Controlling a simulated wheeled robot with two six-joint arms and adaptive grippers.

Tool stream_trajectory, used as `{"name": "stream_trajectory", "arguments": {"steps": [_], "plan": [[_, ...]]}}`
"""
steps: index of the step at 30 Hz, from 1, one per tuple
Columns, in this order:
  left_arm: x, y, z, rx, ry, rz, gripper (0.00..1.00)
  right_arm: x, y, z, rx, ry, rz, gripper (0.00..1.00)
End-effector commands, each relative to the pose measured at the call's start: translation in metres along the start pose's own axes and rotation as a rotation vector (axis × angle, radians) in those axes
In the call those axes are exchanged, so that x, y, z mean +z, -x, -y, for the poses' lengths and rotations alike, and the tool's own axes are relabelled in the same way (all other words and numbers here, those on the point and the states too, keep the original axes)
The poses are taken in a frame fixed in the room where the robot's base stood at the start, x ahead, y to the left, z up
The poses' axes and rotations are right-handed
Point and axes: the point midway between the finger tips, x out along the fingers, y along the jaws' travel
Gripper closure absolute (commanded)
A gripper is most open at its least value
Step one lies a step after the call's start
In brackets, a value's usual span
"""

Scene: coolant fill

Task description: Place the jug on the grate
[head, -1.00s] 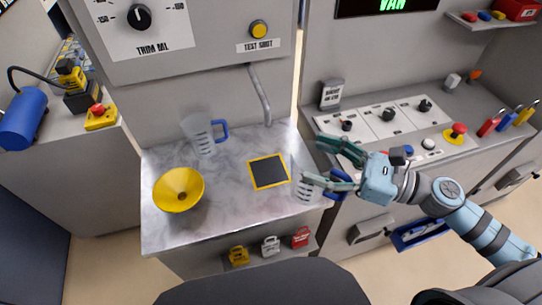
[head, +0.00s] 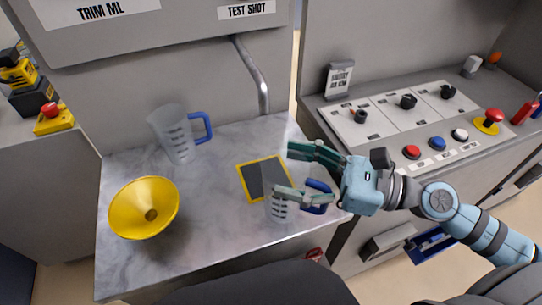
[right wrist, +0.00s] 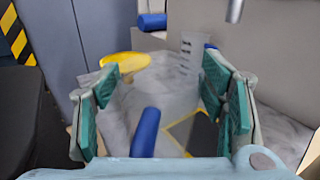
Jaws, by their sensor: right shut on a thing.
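A clear jug (head: 282,208) with a blue handle (head: 319,197) is held by my right gripper (head: 289,172). The fingers spread on both sides of the jug's body; in the right wrist view the handle (right wrist: 145,132) stands between them. The grate (head: 256,186), a dark square with a yellow border, lies on the marble counter. The jug overlaps its front right part in the head view; whether it is above or touching the counter cannot be told. The grate is partly seen behind the jug in the right wrist view (right wrist: 196,132). My left gripper is not in view.
A second clear jug (head: 176,138) with a blue handle stands at the counter's back left. A yellow funnel (head: 145,208) is at the left. A metal spout (head: 254,78) hangs behind the grate. A control panel (head: 405,125) stands to the right.

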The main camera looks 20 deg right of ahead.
Motion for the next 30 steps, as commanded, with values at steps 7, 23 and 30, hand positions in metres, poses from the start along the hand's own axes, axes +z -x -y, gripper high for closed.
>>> {"name": "stream_trajectory", "arguments": {"steps": [7,23,30], "plan": [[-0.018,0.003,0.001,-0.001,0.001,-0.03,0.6,0.004,-0.038,0.054,-0.011,-0.01,0.003,0.79],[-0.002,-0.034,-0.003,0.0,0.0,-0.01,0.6,-0.04,-0.066,0.092,-0.006,-0.01,-0.009,0.79],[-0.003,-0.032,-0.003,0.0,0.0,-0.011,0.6,-0.038,-0.066,0.092,-0.006,-0.01,-0.009,0.79]]}}
